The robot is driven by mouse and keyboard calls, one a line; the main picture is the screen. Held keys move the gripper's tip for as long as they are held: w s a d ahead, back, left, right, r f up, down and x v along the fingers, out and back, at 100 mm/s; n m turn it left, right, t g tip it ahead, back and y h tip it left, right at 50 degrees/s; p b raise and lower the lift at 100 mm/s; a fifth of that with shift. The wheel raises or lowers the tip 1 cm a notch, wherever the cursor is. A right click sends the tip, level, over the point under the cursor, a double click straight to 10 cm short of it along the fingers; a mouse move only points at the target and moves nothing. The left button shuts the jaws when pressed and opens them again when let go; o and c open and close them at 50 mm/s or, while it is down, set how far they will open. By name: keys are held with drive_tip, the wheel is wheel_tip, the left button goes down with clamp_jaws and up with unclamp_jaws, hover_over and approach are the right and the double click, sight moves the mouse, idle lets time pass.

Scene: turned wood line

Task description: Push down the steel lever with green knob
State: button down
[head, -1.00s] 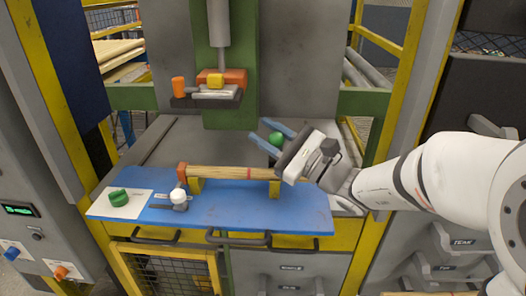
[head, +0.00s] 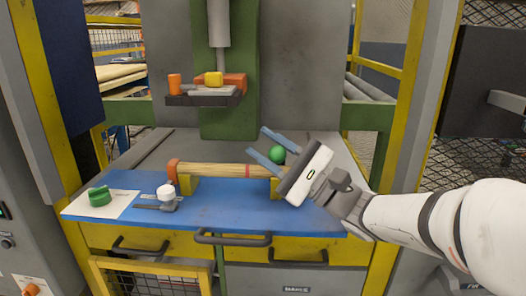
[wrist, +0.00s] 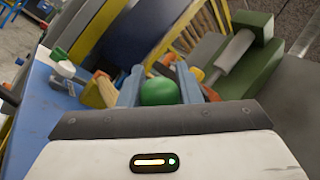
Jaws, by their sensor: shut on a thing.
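The green knob (head: 276,155) is at the right end of the blue bench top, just behind the wooden bar. My gripper (head: 260,142) has its two blue fingers on either side of the knob and is shut on it. The wrist view shows the green knob (wrist: 159,92) between the blue fingers, close to the palm. The steel lever under the knob is hidden behind my gripper and the bar.
A round wooden bar (head: 225,172) lies on yellow supports on the blue bench top (head: 235,208). A press head (head: 205,99) hangs above, behind the bar.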

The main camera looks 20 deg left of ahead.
drive_tip(key=shift+f, duration=0.1)
idle(0.3)
drive_tip(key=c, duration=1.1)
unclamp_jaws()
drive_tip(key=shift+o, duration=0.2)
drive_tip(key=shift+d, duration=0.15)
drive_tip(key=s+d+f+p, duration=0.2)
drive_tip(key=d, duration=1.4)
drive_tip(key=shift+s, duration=0.3)
drive_tip(key=shift+f, duration=0.1)
